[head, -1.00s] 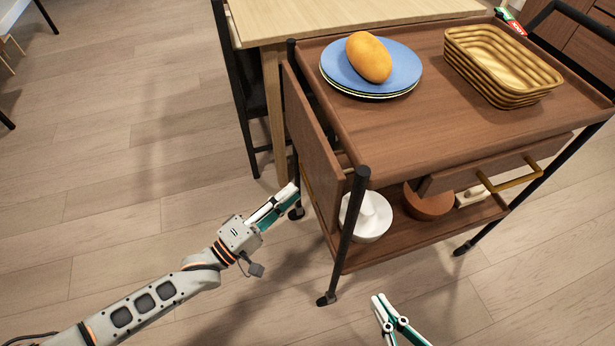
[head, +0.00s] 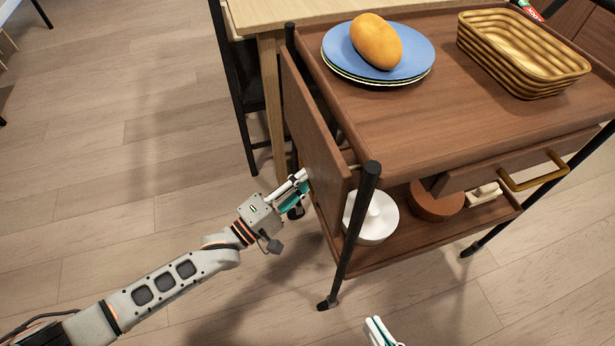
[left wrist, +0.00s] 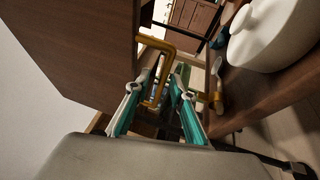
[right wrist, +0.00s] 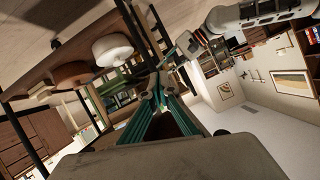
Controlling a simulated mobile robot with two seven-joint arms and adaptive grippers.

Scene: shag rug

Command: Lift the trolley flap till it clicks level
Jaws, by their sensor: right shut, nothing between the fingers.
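The trolley flap (head: 312,140) is a brown wooden panel hanging down at the trolley's left end. It fills the upper left of the left wrist view (left wrist: 75,45). My left gripper (head: 303,183) is at the flap's lower part; its fingertips are partly hidden there. In the left wrist view its fingers (left wrist: 158,88) are apart, with a gold bracket (left wrist: 166,48) showing between and beyond them; I cannot tell whether they touch it. My right gripper (head: 378,331) is low in front of the trolley, shut and empty. Its fingertips meet in the right wrist view (right wrist: 158,88).
The trolley top (head: 450,110) bears stacked plates (head: 345,68) with a mango (head: 375,40), and a basket (head: 520,60). A white pot (head: 375,222) and brown bowl (head: 435,203) stand on the lower shelf. A table and dark chair are behind. Floor at left is clear.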

